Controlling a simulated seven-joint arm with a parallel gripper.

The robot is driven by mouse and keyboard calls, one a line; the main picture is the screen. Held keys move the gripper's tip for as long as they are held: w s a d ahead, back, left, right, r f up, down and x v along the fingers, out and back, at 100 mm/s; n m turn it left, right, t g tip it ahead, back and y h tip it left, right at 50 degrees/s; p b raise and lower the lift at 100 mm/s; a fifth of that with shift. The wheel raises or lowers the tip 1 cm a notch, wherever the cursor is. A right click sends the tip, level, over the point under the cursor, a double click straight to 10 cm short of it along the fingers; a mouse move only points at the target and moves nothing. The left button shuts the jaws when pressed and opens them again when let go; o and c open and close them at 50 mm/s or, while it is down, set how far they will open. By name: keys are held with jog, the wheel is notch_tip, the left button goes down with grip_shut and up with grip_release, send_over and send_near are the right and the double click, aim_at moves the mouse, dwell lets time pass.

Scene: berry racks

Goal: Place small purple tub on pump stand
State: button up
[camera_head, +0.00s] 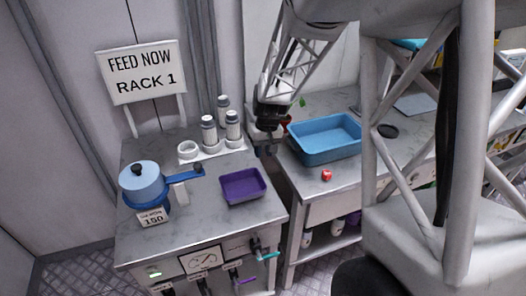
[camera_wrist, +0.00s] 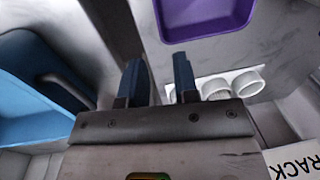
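The small purple tub (camera_head: 243,186) sits empty and upright on the grey counter at the centre-left in the head view. It also shows at the top of the wrist view (camera_wrist: 205,22). A blue hand pump-like device (camera_head: 150,184) with a round pale-blue top, black knob and side handle stands to its left, with a "150" label; I cannot tell for sure that this is the pump stand. My gripper (camera_wrist: 158,82) has two fingers apart with nothing between them. In the head view my gripper (camera_head: 268,135) hangs behind and right of the tub, apart from it.
White bottles (camera_head: 209,132) and a white ring (camera_head: 188,149) stand behind the tub. A "FEED NOW RACK 1" sign (camera_head: 142,72) rises at the back left. Counter in front of the tub is clear.

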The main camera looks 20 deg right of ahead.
jog(key=shift+r, duration=0.15)
jog(key=s+a+r+t, duration=0.1)
jog(key=s+a+r, duration=0.1)
jog(key=s+r, duration=0.5)
jog(key=s+a+r, duration=0.3)
jog(key=s+r, duration=0.4)
jog(key=s, duration=0.1)
jog(key=s+a+r, duration=0.1)
jog(key=s+r, duration=0.1)
jog(key=s, duration=0.5)
jog(key=s+r+t+h, duration=0.1)
jog(key=s+r, duration=0.1)
jog(key=s, duration=0.6)
jog(key=shift+a+r+t+h, duration=0.25)
jog(key=shift+a+t+h, duration=0.05)
jog(key=shift+a, duration=0.05)
